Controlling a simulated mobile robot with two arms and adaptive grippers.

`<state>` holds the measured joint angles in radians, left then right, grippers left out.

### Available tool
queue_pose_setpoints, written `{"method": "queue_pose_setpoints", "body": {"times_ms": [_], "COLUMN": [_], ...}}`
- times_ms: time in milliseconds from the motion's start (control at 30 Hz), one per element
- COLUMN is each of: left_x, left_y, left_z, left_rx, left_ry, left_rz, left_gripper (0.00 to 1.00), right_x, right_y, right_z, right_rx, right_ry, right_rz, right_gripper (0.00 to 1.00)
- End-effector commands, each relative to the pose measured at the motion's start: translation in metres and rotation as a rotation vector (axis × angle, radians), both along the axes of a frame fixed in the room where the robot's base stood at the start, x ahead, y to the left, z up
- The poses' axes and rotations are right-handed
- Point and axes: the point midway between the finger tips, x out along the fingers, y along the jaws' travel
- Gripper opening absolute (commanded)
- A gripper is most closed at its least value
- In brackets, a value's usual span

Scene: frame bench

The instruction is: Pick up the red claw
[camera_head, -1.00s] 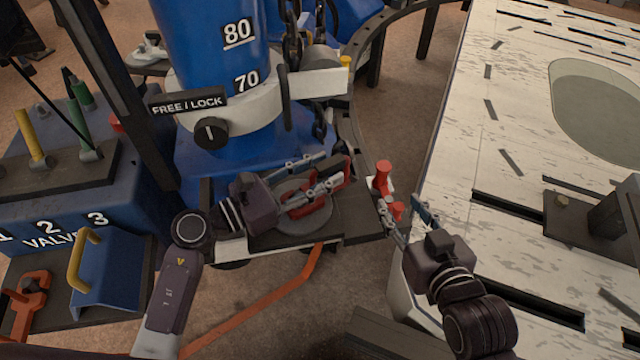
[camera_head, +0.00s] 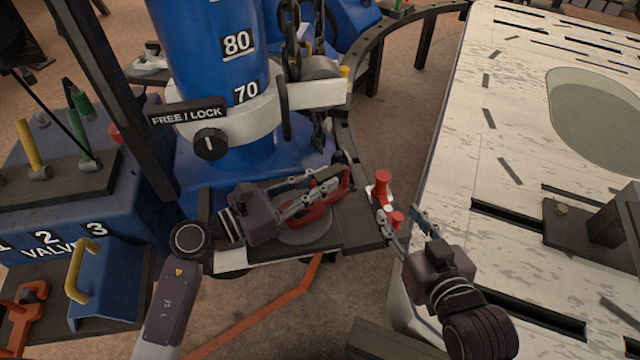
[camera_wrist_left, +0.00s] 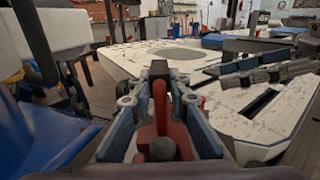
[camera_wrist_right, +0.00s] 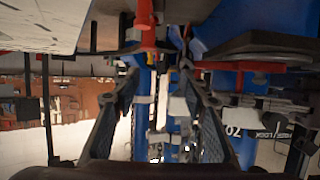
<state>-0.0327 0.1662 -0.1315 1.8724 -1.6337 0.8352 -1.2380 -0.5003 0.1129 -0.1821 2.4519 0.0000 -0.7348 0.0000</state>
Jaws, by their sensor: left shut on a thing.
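The red claw (camera_head: 312,217) is at the grey round disc (camera_head: 292,236) on the dark plate beside the blue column. My left gripper (camera_head: 325,185) is shut on it, one finger on each side. In the left wrist view the claw (camera_wrist_left: 161,115) stands between the blue finger pads, with a grey round knob at its near end. I cannot tell whether it still touches the disc. My right gripper (camera_head: 402,210) is open and empty by the table's left edge, near a red-handled clamp (camera_head: 382,186); its fingers stand apart in the right wrist view (camera_wrist_right: 157,75).
A white slotted table (camera_head: 450,150) fills the right. The blue column (camera_head: 205,60) with a FREE/LOCK knob stands behind the plate. A valve box (camera_head: 60,215) and an orange clamp (camera_head: 28,300) are at the left.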

Motion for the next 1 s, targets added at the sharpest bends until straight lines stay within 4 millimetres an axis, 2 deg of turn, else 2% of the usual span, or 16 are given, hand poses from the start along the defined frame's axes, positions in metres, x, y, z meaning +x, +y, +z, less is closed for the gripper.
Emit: {"method": "queue_pose_setpoints", "body": {"times_ms": [100, 467, 800, 1000], "left_x": [0.0, 0.0, 0.001, 0.0], "left_y": [0.0, 0.0, 0.0, 0.0], "left_z": [0.008, 0.034, 0.067, 0.085], "left_rx": [-0.003, -0.001, -0.002, -0.003], "left_ry": [-0.006, -0.007, -0.007, -0.007], "left_rz": [0.0, 0.0, 0.0, 0.0], "left_gripper": [0.0, 0.0, 0.0, 0.0], "right_x": [-0.003, -0.04, -0.103, -0.142], "right_y": [-0.002, -0.018, -0.04, -0.052], "right_z": [-0.005, -0.052, -0.095, -0.108], "right_rx": [-0.007, -0.066, -0.134, -0.167], "right_ry": [0.03, 0.283, 0.594, 0.755], "right_rz": [-0.002, -0.021, -0.043, -0.056], "right_gripper": [0.4, 0.4, 0.4, 0.4]}}
